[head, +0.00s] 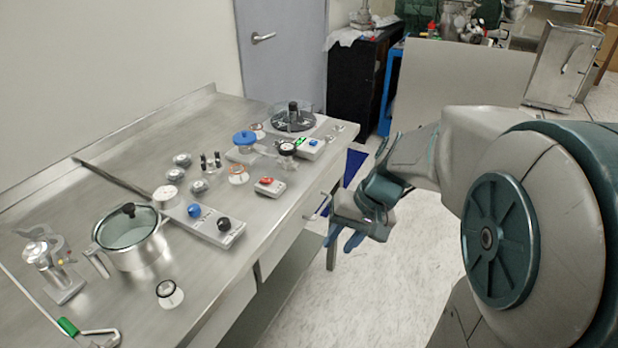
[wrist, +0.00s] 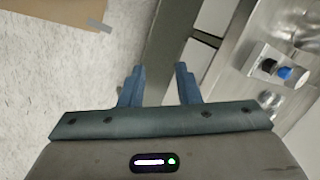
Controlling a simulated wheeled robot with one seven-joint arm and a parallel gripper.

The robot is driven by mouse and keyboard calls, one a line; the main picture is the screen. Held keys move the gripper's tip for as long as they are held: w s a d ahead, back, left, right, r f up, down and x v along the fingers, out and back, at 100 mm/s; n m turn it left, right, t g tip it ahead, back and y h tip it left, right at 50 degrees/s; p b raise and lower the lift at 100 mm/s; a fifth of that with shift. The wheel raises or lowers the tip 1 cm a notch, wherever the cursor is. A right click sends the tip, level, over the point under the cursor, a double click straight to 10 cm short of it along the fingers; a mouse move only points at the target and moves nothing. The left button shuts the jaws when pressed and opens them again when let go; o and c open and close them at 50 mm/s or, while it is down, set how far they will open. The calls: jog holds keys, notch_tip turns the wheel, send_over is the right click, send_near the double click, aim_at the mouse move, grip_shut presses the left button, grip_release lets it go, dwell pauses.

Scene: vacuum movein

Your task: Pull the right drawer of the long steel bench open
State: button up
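The long steel bench (head: 120,170) runs along the wall on the left of the head view. Its right drawer (head: 285,242) is a pale front panel under the bench top and looks shut. A light bar-like handle (head: 318,207) stands out from that front, close to my gripper. I cannot make out the handle in the wrist view.
On the bench top stand a glass-lidded pot (head: 130,238), a hotplate with knobs (head: 215,226), a blue-lidded jar (head: 245,142) and several small items. Another drawer front (head: 225,312) is further left. The pale floor (head: 400,270) in front is clear. A black cabinet (head: 362,80) stands beyond.

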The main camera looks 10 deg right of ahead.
jog(key=w+d+f+m+t+y+b, duration=0.1)
jog(key=w+d+f+y+b, duration=0.1)
jog(key=w+f+y+b, duration=0.25)
jog(key=w+d+f+m+t+y+b, duration=0.1)
jog(key=w+d+f+b, duration=0.15)
jog(key=w+f, duration=0.4)
jog(key=w+d+f+m+t+y+b, duration=0.35)
jog(key=w+d+t+b, duration=0.2)
jog(key=w+d, duration=0.3)
jog(key=b+x, duration=0.1)
jog(key=x, duration=1.2)
jog(key=shift+w+d+f+t+h, duration=0.3)
jog(key=shift+d+f+t+h, duration=0.05)
jog(key=shift+h, duration=0.05)
grip_shut()
